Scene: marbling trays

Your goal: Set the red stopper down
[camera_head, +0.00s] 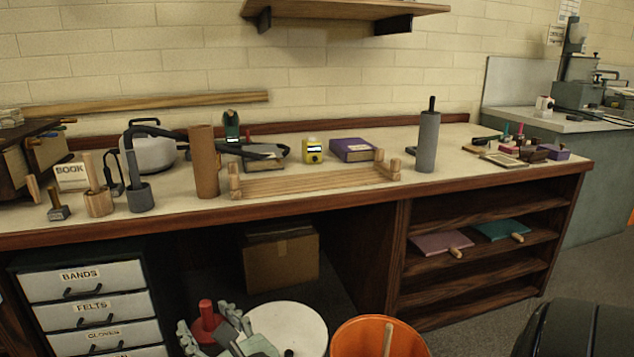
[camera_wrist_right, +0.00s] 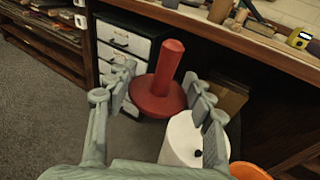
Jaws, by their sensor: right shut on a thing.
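The red stopper (camera_head: 207,319) has a wide round base and an upright handle. My right gripper (camera_head: 211,326) is shut on it, low in front of the workbench. In the right wrist view the stopper (camera_wrist_right: 158,88) sits between the two grey fingers, its handle tilted slightly. A white round container (camera_head: 297,322) is just right of the gripper, and it also shows below the stopper in the right wrist view (camera_wrist_right: 182,142). Whether the stopper touches anything below is not clear. My left gripper is in neither view.
An orange bucket (camera_head: 379,336) with a stick stands right of the white container. A drawer unit (camera_head: 92,300) is at the left and a cardboard box (camera_head: 281,259) behind, under the bench. The bench top (camera_head: 300,208) holds rollers, a wooden rack and other items.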

